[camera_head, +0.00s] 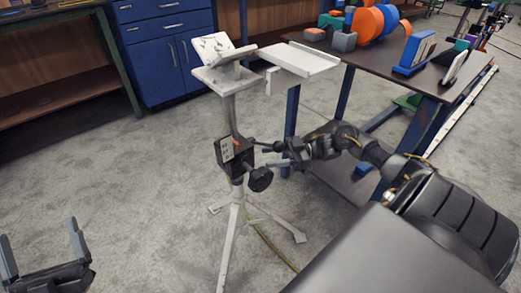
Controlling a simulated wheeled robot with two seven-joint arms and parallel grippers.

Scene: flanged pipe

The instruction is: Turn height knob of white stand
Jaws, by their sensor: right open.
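The white stand (228,113) is upright in the middle of the view, with a flat top plate and splayed legs. A dark clamp box (232,152) with a light label sits on its post. A round black knob (260,180) sticks out at the box's lower right; I take it as the height knob. My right gripper (262,155) comes in from the right, open, its fingers pointing left beside the box and just above the knob. I cannot tell whether it touches either. My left gripper (42,252) is open and empty at the lower left, away from the stand.
Blue drawers (160,50) stand behind. The floor at left is clear.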

